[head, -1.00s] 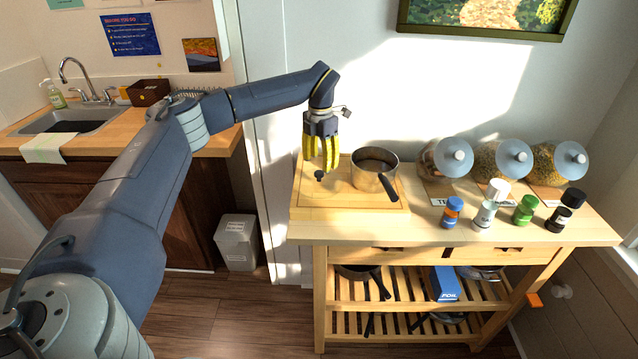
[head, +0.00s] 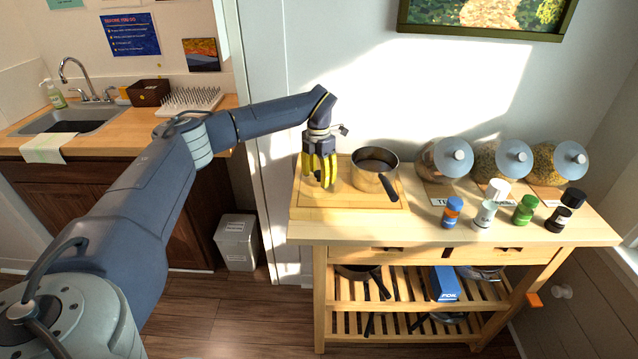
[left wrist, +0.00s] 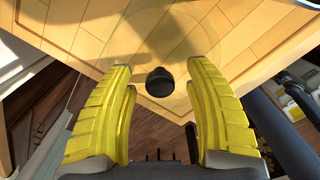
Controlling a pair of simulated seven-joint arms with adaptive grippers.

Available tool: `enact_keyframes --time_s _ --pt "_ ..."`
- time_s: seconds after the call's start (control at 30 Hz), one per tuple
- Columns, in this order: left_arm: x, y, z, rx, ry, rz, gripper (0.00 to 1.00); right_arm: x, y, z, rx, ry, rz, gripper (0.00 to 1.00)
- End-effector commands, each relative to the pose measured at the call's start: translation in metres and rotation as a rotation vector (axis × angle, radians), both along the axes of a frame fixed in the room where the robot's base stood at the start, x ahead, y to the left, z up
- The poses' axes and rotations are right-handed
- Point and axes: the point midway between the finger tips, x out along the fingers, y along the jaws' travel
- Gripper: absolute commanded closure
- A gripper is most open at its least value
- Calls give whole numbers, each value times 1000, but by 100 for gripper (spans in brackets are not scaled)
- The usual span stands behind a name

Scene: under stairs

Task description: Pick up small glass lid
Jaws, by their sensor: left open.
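The small glass lid shows in the left wrist view as a faint clear disc with a round black knob (left wrist: 159,82); it lies on the wooden cutting board (head: 350,208). My left gripper (head: 320,180), with yellow fingers, points down over the board's left part. In the left wrist view its open fingers (left wrist: 160,70) stand on either side of the knob, with a gap on each side. In the head view the fingers mostly hide the lid. My right gripper is not in view.
A steel saucepan (head: 366,180) stands on the board just right of my left gripper, its dark handle pointing forward.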

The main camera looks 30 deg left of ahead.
Motion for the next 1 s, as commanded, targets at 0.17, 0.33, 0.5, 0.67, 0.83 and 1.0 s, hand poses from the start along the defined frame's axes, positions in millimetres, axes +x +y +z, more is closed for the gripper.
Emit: enact_keyframes --time_s 0.17,0.33,0.5,0.67,0.83,1.0 --pt "0 0 0 0 0 0 61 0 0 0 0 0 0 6" --pt "0 0 0 0 0 0 80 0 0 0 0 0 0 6" --pt "0 0 0 0 0 0 100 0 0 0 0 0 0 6" --pt "0 0 1 0 0 0 100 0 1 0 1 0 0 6" --pt "0 0 1 0 0 0 100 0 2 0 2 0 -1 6" --pt "0 0 5 0 -1 0 100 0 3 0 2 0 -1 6"
